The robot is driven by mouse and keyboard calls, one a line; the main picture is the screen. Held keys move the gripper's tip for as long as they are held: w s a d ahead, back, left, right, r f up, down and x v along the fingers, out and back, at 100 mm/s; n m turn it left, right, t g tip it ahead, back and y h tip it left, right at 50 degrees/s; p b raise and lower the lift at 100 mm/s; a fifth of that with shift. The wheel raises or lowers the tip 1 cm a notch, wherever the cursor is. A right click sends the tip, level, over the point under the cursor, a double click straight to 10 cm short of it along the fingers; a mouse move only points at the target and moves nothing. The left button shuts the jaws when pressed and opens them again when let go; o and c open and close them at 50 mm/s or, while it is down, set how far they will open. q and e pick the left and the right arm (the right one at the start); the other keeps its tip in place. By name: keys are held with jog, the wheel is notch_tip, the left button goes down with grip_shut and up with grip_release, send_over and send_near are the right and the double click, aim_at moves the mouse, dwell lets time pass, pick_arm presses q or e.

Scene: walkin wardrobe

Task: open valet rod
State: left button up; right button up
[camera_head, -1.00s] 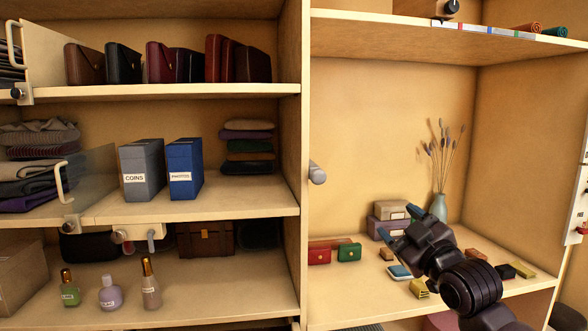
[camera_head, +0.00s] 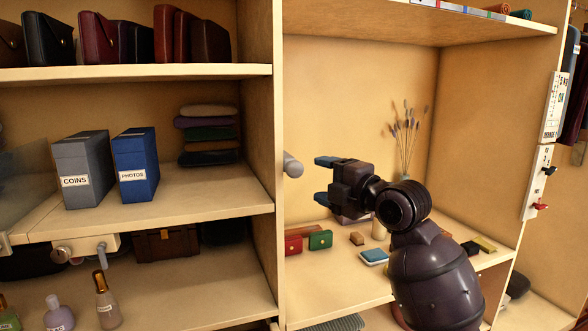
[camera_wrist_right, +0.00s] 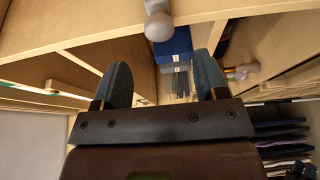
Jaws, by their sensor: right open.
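The valet rod appears to be the grey round-ended peg (camera_head: 292,166) sticking out of the front edge of the upright wooden divider. In the right wrist view its pale knob (camera_wrist_right: 158,26) is at the top centre, beyond the fingers. My right gripper (camera_head: 324,180) is open and empty, its two blue-grey fingertips pointing left toward the peg with a gap between. In the wrist view the fingers (camera_wrist_right: 163,78) are spread apart, and the knob is not between them. My left gripper is out of view.
Left shelves hold a grey COINS box (camera_head: 83,170), a blue PHOTOS box (camera_head: 135,165) and bottles (camera_head: 106,300). Small wallets (camera_head: 320,240) and a vase of dried stems (camera_head: 405,140) stand in the right compartment behind my arm. A switch panel (camera_head: 537,183) is at right.

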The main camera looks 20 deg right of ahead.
aim_at(299, 171)
jog(key=p+x, duration=0.1)
jog(key=x, duration=0.8)
jog(key=shift+p, duration=0.4)
jog(key=shift+c, duration=0.4)
grip_shut()
